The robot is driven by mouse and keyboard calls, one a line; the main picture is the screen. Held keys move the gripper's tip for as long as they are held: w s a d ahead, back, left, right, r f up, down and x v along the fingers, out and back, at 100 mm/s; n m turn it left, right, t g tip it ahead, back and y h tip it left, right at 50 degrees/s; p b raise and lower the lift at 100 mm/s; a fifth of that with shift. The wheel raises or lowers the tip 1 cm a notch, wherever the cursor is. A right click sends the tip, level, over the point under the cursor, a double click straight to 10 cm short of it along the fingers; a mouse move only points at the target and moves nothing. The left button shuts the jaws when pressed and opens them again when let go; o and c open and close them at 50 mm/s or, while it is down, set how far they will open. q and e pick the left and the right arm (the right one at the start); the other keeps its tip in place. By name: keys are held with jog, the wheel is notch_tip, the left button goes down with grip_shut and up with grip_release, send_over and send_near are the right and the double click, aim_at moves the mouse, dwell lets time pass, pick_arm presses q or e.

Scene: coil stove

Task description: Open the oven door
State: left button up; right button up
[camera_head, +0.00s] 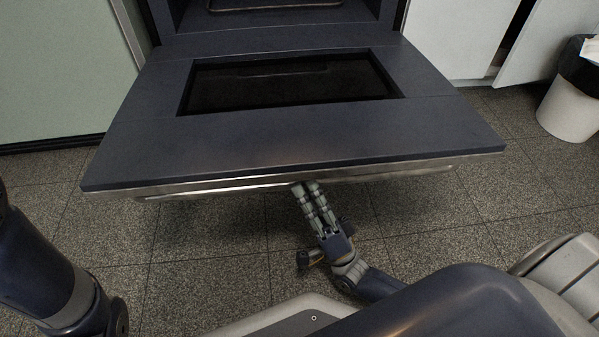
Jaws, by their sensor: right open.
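The oven door (290,134) is swung down and lies nearly flat, with its dark glass window (288,84) facing up. Behind it the oven cavity (270,14) is open and part of a rack shows inside. A metal handle (230,190) runs along the underside of the door's front edge. My right gripper (308,190) is at the middle of that edge, with its fingertips at or just under the handle. The tips are partly hidden by the door, so I cannot tell if they touch it. My left gripper is out of view; only part of my left arm shows at the lower left.
A white bin (570,105) with a dark liner stands at the right. A light cabinet (60,70) stands at the left, and a white cabinet door (545,40) is ajar at the upper right. Tiled floor (440,230) is clear around the oven door.

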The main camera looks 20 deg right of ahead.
jog(key=v, duration=0.4)
jog(key=shift+s, duration=0.15)
jog(key=shift+s+a+f, duration=0.1)
